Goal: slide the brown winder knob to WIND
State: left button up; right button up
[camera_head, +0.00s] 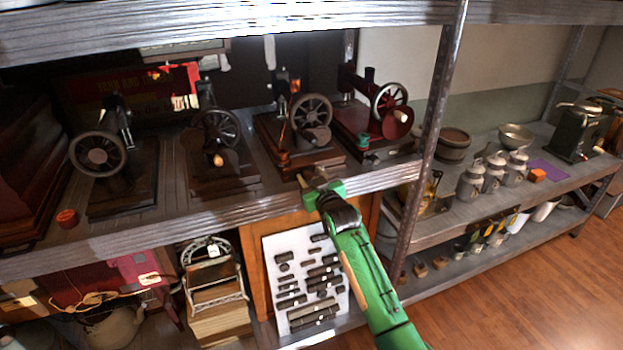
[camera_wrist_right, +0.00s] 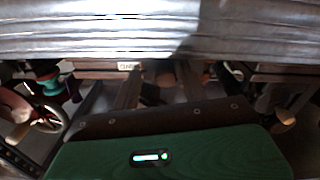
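The third sewing machine from the left (camera_head: 310,118) stands on a dark wooden base on the shelf. My right gripper (camera_head: 316,176) is at the front edge of this base, its arm coming in from below. In the right wrist view, the gripper (camera_wrist_right: 157,85) has its two dark fingers apart. A small pale label (camera_wrist_right: 130,66) shows on the base front beside them; its lettering is too small to read surely. A brownish rounded part (camera_wrist_right: 160,80), possibly the winder knob, shows dimly between the fingers. I cannot tell whether they touch it. My left gripper is out of view.
A maroon machine (camera_head: 375,105) stands to the right, with a teal spool-like piece (camera_head: 362,141) by its base. Other machines (camera_head: 98,152) stand to the left. The metal shelf edge (camera_head: 215,214) runs below the bases. A metal upright (camera_head: 430,130) stands right of my arm.

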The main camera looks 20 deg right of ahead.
jog(key=shift+a, duration=0.1)
jog(key=shift+s+f+b, duration=0.1)
jog(key=shift+s+b, duration=0.2)
jog(key=shift+s, duration=0.3)
jog(key=s+b, duration=0.4)
jog(key=s, duration=0.8)
jog(key=shift+s+d, duration=0.3)
jog(key=shift+d, duration=0.05)
